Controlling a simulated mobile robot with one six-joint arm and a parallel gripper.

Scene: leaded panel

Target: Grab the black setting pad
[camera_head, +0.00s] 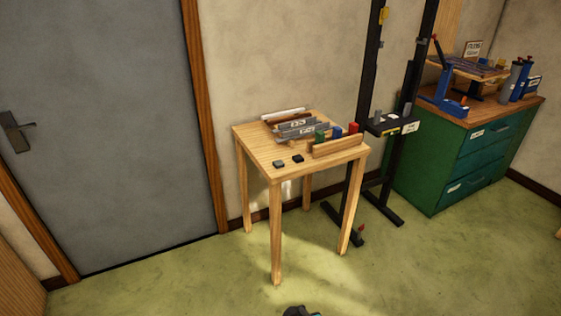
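Two small dark square pads lie near the front left of a small wooden table (258,149). The right one (297,159) looks black. The left one (279,164) looks slightly greyer, with a lighter top. They lie a little apart, flat on the tabletop, with nothing on them. At this size I cannot tell for certain which is the black setting pad. My gripper's fingers do not show. Only a small dark shape shows at the bottom edge, and I cannot tell what part it is.
A wooden rack (338,146) with green, blue and red items stands right of the pads. Grey strips (297,128) lie behind. A black upright stand (364,120) is close behind the table's right side. A green drawer cabinet (440,165) stands farther right. The floor in front is clear.

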